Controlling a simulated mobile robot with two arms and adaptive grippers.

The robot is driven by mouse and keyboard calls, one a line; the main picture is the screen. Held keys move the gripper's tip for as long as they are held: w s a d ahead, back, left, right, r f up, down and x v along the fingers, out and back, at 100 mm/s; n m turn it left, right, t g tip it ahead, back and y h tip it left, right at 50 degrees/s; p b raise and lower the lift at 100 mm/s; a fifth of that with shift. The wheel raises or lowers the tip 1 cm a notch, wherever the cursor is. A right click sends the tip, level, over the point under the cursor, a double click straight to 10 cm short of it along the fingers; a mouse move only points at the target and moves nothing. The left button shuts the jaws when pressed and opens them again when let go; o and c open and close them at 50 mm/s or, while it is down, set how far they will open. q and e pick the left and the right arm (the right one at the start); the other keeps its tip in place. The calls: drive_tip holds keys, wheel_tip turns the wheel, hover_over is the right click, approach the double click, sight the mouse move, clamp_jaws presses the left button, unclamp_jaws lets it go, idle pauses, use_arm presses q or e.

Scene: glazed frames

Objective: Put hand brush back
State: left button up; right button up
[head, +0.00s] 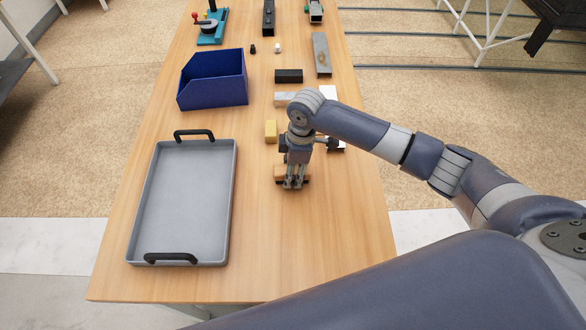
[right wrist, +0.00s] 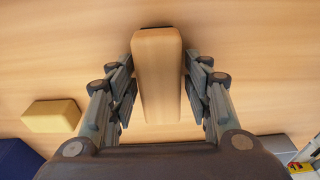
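The hand brush shows as a pale wooden block (right wrist: 158,75) in the right wrist view, and its orange-brown end (head: 279,172) shows in the head view beside the fingers. It is on or just above the table. My right gripper (head: 294,184) points down over it, and the fingers (right wrist: 158,62) stand on both sides of the block, very close to it. I cannot tell whether they press on it. Much of the brush is hidden by the gripper in the head view. My left gripper is out of view.
A grey tray (head: 186,205) with black handles lies left on the wooden table (head: 262,250). A blue bin (head: 213,82) stands behind it. A yellow block (head: 270,131), a black block (head: 289,76) and a metal bar (head: 321,54) lie further back. The front right of the table is clear.

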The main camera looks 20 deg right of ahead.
drive_tip(key=shift+r, duration=0.1)
wheel_tip(320, 180, up, 12)
drive_tip(key=d+b, duration=0.1)
drive_tip(key=shift+s+d+b, duration=0.2)
drive_tip(key=shift+b, duration=0.2)
idle(0.6)
